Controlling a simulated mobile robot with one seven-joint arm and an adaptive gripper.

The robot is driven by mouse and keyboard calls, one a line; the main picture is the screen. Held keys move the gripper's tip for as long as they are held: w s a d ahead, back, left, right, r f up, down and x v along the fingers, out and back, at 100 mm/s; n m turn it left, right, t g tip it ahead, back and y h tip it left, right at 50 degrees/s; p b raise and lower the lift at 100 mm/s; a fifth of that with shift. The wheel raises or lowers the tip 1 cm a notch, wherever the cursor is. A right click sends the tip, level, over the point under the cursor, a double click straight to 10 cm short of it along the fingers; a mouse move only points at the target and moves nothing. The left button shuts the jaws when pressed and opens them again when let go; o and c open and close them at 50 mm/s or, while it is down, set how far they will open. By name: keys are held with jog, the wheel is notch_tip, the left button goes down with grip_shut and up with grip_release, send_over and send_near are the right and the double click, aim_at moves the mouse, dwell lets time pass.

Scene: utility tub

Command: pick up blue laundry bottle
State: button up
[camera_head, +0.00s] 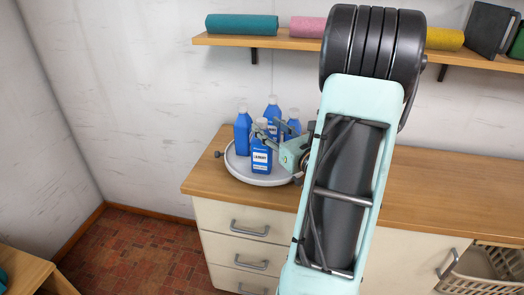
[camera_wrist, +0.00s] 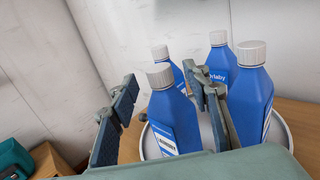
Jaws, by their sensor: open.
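Several blue laundry bottles with white caps stand upright on a round white tray (camera_head: 243,174) on the wooden counter. The front bottle (camera_head: 261,155) has a white label. Another bottle (camera_head: 242,133) stands at its back left, and others (camera_head: 272,112) stand behind, partly hidden by my gripper. My gripper (camera_head: 268,131) is open among the bottles. In the wrist view its fingers (camera_wrist: 160,82) are spread, with the front bottle (camera_wrist: 172,112) seen between them. The right finger overlaps the gap between this bottle and the right bottle (camera_wrist: 252,92). I cannot tell whether either finger touches a bottle.
A wall shelf (camera_head: 300,43) above holds a teal roll (camera_head: 241,25), a pink roll (camera_head: 307,27), a yellow roll (camera_head: 444,38) and dark binders. The counter (camera_head: 450,197) right of my arm is clear. A laundry basket (camera_head: 485,268) stands at lower right.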

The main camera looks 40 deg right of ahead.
aim_at(265, 125)
jog(key=w, duration=0.3)
jog(key=shift+w+d+f, duration=0.1)
jog(key=shift+w, duration=0.25)
grip_shut()
